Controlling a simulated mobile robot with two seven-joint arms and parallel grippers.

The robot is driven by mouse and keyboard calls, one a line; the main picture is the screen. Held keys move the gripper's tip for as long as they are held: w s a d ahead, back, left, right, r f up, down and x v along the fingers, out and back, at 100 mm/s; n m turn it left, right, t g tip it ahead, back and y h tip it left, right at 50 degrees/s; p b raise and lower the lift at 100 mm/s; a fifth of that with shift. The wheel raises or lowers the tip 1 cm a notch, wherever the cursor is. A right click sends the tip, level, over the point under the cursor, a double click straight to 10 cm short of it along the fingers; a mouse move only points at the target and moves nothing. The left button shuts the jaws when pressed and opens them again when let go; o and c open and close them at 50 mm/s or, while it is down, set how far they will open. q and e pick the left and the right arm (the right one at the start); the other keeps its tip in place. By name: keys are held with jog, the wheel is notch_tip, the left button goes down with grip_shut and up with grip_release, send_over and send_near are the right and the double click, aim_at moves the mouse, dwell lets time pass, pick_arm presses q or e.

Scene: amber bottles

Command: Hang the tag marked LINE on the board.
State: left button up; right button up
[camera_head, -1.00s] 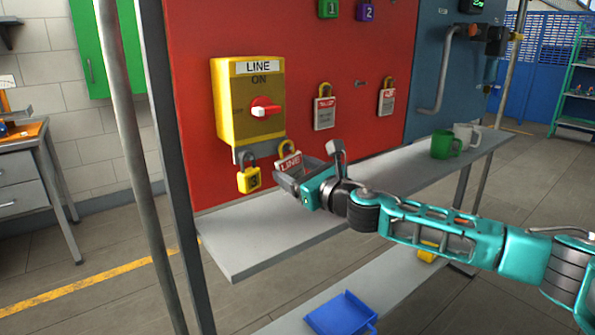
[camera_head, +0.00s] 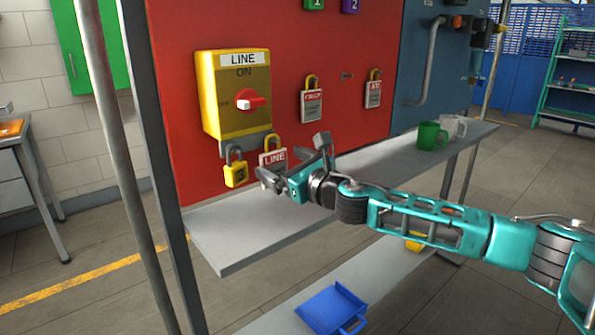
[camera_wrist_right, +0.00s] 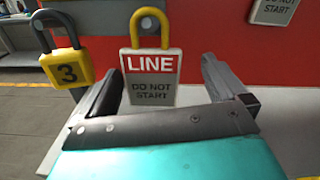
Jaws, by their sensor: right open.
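The LINE tag (camera_head: 273,159), red and white with a yellow shackle, is upright against the red board (camera_head: 300,45), below and right of the yellow LINE switch box (camera_head: 216,105). In the right wrist view the tag (camera_wrist_right: 151,82) stands between the fingers, with gaps on both sides; a small grey peg end shows inside its shackle. It seems to hang there; contact with the peg is unclear. My right gripper (camera_head: 293,161) is open in front of the tag, above the grey shelf. My left gripper is out of view.
A yellow padlock marked 3 (camera_head: 236,174) hangs just left of the tag under the box. Two other tags (camera_head: 312,104) (camera_head: 373,94) hang to the right. Green (camera_head: 430,136) and white (camera_head: 456,126) mugs stand on the shelf (camera_head: 225,230); a blue dustpan (camera_head: 330,308) lies below.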

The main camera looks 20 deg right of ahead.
jog(key=v, duration=1.3)
jog(key=s+a+f+m+g, duration=0.25)
jog(key=a+f+m, duration=0.25)
jog(key=f+m, duration=0.45)
jog(key=s+a+f+m+g, duration=0.1)
jog(key=s+a+f+m, duration=0.4)
jog(key=f+m, duration=0.5)
jog(key=s+d+f+m+g+h, duration=0.2)
jog(key=s+d+f+m+h, duration=0.2)
jog(key=s+f+m, duration=1.1)
jog(key=m, duration=0.5)
jog(key=shift+d+f+g+b, duration=0.15)
jog(key=shift+f+g+b, duration=0.15)
jog(key=shift+g, duration=0.05)
jog(key=shift+s, duration=0.15)
